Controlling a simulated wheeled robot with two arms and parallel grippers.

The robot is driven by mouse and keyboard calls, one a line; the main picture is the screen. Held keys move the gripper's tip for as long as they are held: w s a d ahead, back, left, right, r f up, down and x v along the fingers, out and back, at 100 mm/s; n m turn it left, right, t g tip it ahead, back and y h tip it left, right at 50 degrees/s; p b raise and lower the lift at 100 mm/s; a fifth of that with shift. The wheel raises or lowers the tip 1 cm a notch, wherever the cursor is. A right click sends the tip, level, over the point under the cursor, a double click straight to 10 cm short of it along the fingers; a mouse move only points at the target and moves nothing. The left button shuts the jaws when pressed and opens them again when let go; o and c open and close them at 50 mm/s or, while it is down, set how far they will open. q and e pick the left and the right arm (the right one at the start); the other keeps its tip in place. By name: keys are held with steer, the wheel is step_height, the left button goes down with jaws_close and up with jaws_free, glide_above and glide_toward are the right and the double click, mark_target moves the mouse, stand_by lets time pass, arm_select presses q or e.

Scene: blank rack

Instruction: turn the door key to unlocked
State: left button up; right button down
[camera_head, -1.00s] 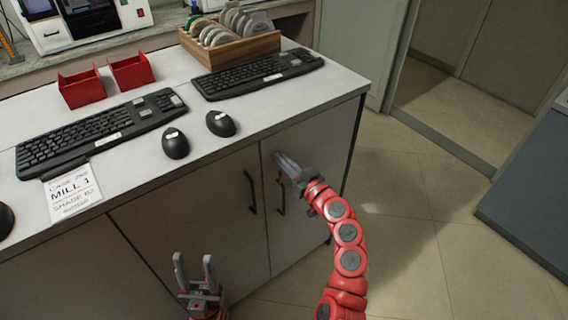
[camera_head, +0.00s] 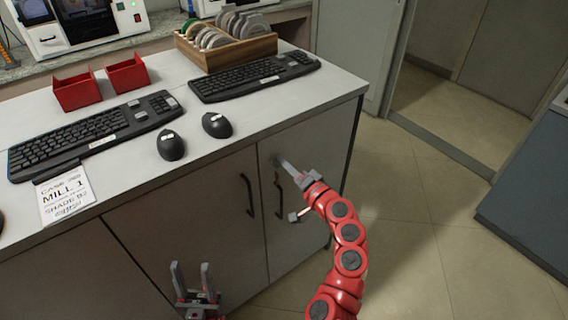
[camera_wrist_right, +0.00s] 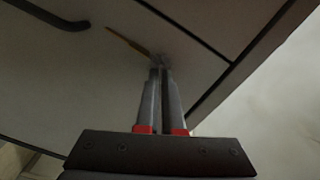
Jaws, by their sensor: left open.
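The door key (camera_wrist_right: 161,60) is a small grey piece in the lock of the right cabinet door (camera_head: 304,206), near its top. A brass-coloured strip (camera_wrist_right: 128,42) hangs from it and also shows in the head view (camera_head: 277,177). My right gripper (camera_head: 281,161) reaches the door at the key. In the right wrist view its fingers (camera_wrist_right: 159,70) are close together with the key between their tips, which hide most of it. My left gripper (camera_head: 191,266) is open and empty, low in front of the left cabinet door (camera_head: 185,225).
Dark bar handles (camera_head: 279,198) stand out from the doors just below the key. The counter (camera_head: 225,155) above holds keyboards, mice (camera_head: 171,145), red bins (camera_head: 76,90), a wooden rack (camera_head: 228,54) and a paper sign (camera_head: 67,195). Floor to the right is clear.

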steer(key=m, duration=0.4)
steer(key=shift+d+f+m+p, duration=0.1)
steer(key=shift+f+m+p, duration=0.15)
steer(key=shift+m+p, duration=0.15)
stand_by(0.4)
steer(key=c, duration=1.1)
jaws_free()
steer(key=shift+o, duration=0.2)
steer(key=b+v, duration=0.2)
steer(key=v, duration=1.5)
steer(key=shift+s, duration=0.15)
steer(key=shift+d, duration=0.1)
